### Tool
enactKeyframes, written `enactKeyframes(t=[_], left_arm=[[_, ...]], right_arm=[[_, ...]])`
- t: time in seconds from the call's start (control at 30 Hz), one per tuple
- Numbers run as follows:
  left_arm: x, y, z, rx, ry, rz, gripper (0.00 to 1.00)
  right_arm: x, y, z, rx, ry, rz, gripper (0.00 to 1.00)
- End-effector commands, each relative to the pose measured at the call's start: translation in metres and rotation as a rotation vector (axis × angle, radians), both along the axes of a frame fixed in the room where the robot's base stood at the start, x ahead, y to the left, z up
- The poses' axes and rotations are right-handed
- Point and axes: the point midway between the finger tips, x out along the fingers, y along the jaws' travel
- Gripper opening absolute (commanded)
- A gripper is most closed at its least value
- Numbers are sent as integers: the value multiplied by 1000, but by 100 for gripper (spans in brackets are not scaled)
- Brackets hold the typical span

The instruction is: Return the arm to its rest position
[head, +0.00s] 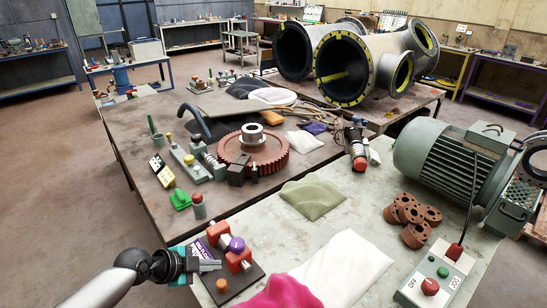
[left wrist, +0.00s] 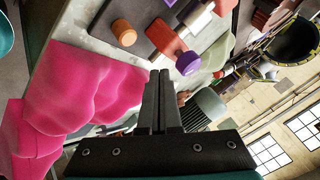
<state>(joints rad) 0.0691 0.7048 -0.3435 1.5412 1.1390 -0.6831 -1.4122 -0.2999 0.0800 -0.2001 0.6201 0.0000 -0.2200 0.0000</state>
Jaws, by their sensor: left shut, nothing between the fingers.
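My left arm comes in from the lower left in the head view. Its gripper (head: 212,266) is shut and empty, over the left edge of the near table (head: 335,232), beside a dark board (head: 250,281) with orange-red blocks (head: 238,260) and a purple knob (head: 237,244). In the left wrist view the two dark fingers (left wrist: 157,100) lie together with nothing between them. The board (left wrist: 145,40) and the purple knob (left wrist: 188,63) show beyond the fingers there. I cannot tell whether the gripper touches the board. My right gripper is not in view.
A pink cloth (head: 284,294) and a white cloth (head: 342,266) lie right of the board. A switch box (head: 437,277), brown rings (head: 411,217) and a green motor (head: 455,160) stand farther right. Open floor (head: 60,200) lies left of the tables.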

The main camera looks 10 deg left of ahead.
Motion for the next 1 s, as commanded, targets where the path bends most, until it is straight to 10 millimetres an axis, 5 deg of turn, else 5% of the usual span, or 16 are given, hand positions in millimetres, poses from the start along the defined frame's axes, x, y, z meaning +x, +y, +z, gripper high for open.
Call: enactKeyframes(t=[0.17, 0.3, 0.47, 0.6, 1.0], left_arm=[[-27, -34, -10, -41, 81, -3, 0], [-75, -80, -17, -88, 223, 49, 0], [-126, -109, -12, -117, 379, 227, 0], [-161, -111, 0, -134, 473, 452, 0], [-219, -77, 33, -175, 577, 995, 0]], right_arm=[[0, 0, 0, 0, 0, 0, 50], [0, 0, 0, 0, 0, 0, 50], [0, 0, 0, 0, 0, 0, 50], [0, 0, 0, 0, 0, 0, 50], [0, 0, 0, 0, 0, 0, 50]])
